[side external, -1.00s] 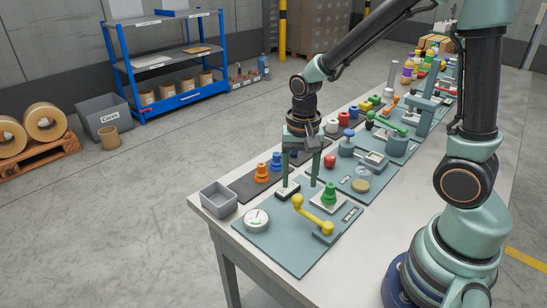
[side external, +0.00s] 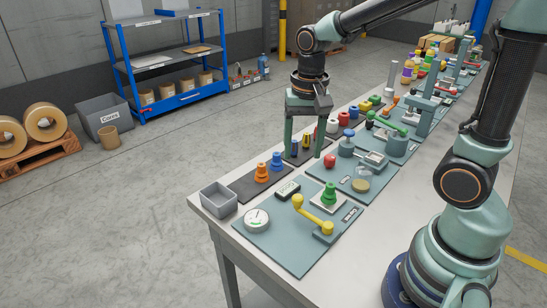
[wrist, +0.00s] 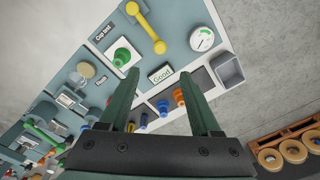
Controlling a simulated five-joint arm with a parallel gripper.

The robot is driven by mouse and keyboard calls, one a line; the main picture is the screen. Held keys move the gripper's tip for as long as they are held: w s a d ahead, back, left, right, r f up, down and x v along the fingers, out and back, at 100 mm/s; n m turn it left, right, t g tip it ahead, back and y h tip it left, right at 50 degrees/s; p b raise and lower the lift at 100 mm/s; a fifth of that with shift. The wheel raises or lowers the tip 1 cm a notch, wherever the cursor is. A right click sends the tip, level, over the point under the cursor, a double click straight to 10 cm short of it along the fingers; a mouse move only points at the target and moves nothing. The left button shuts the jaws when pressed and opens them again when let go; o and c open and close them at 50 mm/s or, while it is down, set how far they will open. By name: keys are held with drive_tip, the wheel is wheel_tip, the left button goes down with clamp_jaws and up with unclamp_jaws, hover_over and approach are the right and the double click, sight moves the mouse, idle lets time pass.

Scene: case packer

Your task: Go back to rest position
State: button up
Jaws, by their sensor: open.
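My gripper (side external: 303,154) is open and empty. In the side external view it hangs with its fingers pointing down above the far edge of the bench (side external: 370,219), over the dark strip with the coloured pieces. In the wrist view the gripper (wrist: 163,70) shows two green fingers spread apart with nothing between them.
The near board carries a yellow crank (side external: 313,214), a round dial (side external: 257,219) and a green knob (side external: 329,193). An orange piece (side external: 262,173) and a blue piece (side external: 277,161) stand on the dark strip. A grey bin (side external: 218,200) sits at the corner. Several fixtures line the bench behind.

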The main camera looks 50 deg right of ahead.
drive_tip(key=s+r+n+t, duration=0.4)
drive_tip(key=r+n+t, duration=0.1)
drive_tip(key=n, duration=0.3)
drive_tip(key=shift+r, duration=0.85)
